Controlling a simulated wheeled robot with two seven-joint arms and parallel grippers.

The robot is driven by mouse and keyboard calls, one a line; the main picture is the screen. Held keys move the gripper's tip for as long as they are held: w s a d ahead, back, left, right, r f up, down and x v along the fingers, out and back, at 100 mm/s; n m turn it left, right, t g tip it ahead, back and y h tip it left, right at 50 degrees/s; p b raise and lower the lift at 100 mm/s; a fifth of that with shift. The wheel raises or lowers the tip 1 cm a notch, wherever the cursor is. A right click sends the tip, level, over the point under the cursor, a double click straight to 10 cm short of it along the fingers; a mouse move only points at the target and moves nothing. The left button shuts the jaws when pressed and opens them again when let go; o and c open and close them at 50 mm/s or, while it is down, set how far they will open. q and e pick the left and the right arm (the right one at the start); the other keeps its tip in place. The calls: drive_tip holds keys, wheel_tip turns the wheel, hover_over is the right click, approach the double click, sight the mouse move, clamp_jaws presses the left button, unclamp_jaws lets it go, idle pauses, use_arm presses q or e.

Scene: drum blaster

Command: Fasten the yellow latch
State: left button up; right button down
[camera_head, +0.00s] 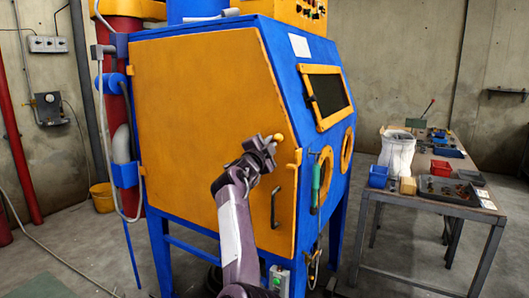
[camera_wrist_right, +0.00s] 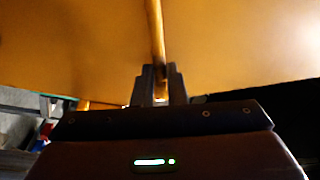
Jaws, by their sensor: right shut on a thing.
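The blue blasting cabinet (camera_head: 334,120) has a large orange-yellow side door (camera_head: 200,110), which looks closed against its frame. My right gripper (camera_head: 268,143) is in front of the door's upper right part. In the right wrist view, its fingers (camera_wrist_right: 160,88) are shut around a yellow bar, the latch (camera_wrist_right: 155,35). The latch's rounded end (camera_head: 279,137) shows just past the fingers in the head view; the rest is hidden by the gripper. A yellow catch piece (camera_head: 294,164) sits at the door's right edge, a little right of and below the gripper. My left gripper is not in view.
A dark door handle (camera_head: 275,207) is below the gripper. A green-handled tool (camera_head: 316,185) hangs on the cabinet's front. A metal table (camera_head: 410,198) with bins and tools stands at the right. Red and blue pipes run along the left.

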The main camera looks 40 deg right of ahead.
use_arm(q)
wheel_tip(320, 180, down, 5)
drive_tip(key=b, duration=0.4)
use_arm(e)
drive_tip(key=f+m, duration=0.3)
drive_tip(key=shift+s+d+f+m+g+h, duration=0.1)
drive_tip(key=shift+s+d+m+g+h, duration=0.1)
drive_tip(key=shift+s+m+g+h, duration=0.2)
drive_tip(key=shift+f+m+b, duration=0.45)
drive_tip(key=shift+m+b, duration=0.2)
drive_tip(key=shift+m, duration=0.25)
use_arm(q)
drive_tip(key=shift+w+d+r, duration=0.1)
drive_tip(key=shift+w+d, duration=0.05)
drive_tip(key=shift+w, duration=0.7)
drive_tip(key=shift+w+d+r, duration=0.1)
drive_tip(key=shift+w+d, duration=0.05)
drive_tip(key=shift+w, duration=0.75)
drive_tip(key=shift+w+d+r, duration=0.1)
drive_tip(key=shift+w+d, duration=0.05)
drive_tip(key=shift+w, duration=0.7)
use_arm(e)
drive_tip(key=shift+f+m+g, duration=0.15)
drive_tip(key=shift+m+g, duration=0.15)
